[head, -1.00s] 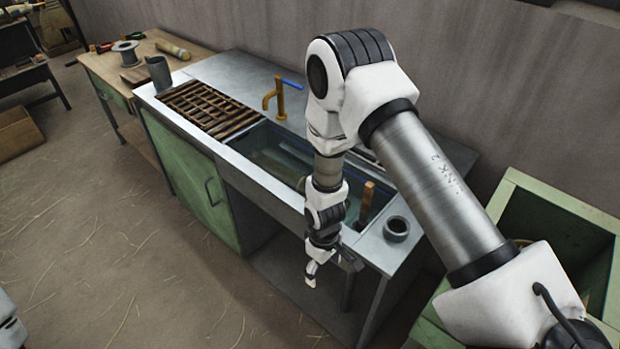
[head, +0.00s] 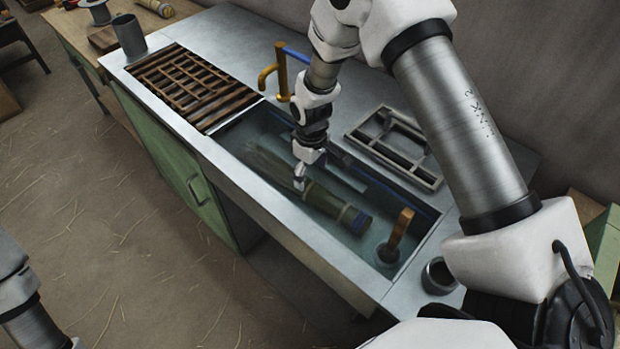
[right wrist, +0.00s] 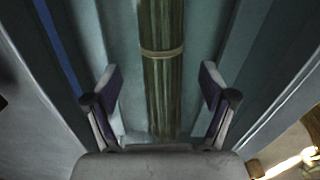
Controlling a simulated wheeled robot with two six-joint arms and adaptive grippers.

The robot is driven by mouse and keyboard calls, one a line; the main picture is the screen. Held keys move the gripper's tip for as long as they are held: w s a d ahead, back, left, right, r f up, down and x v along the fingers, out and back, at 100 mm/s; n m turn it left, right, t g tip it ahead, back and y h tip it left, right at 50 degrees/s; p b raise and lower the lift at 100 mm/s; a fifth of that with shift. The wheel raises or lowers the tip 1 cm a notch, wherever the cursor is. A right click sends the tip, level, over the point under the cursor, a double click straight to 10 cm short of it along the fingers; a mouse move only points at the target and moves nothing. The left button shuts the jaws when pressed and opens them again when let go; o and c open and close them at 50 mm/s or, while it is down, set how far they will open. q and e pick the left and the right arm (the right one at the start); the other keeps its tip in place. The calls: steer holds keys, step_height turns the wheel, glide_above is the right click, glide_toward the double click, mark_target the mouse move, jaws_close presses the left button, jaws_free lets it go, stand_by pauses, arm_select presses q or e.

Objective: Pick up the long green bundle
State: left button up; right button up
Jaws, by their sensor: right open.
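The long green bundle (head: 334,207) lies in the sink basin in the head view, with pale bands around it and loose stalks at its left end. My right gripper (head: 299,184) is open and reaches down into the basin over the middle of the bundle, hiding a small part of it. In the right wrist view, the bundle (right wrist: 162,28) runs up the middle with a tan tie. The two fingers of my right gripper (right wrist: 160,80) stand apart on either side of it, with gaps between. My left gripper is out of view.
The metal sink counter (head: 262,203) surrounds the basin. A wooden post (head: 401,232) stands at its right end and a brown slatted rack (head: 180,85) lies at left. A grey frame (head: 392,147) lies behind; a grey ring (head: 438,276) sits front right. A brass tap (head: 281,72) stands at the back.

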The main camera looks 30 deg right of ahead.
mark_target(311, 187)
steer(key=shift+f, duration=0.45)
steer(key=f+p, duration=0.1)
steer(key=f, duration=0.5)
steer(key=shift+s+p, duration=0.2)
steer(key=shift+p, duration=0.15)
steer(key=shift+f, duration=0.35)
steer(key=shift+r, duration=0.1)
steer(key=c, duration=1.3)
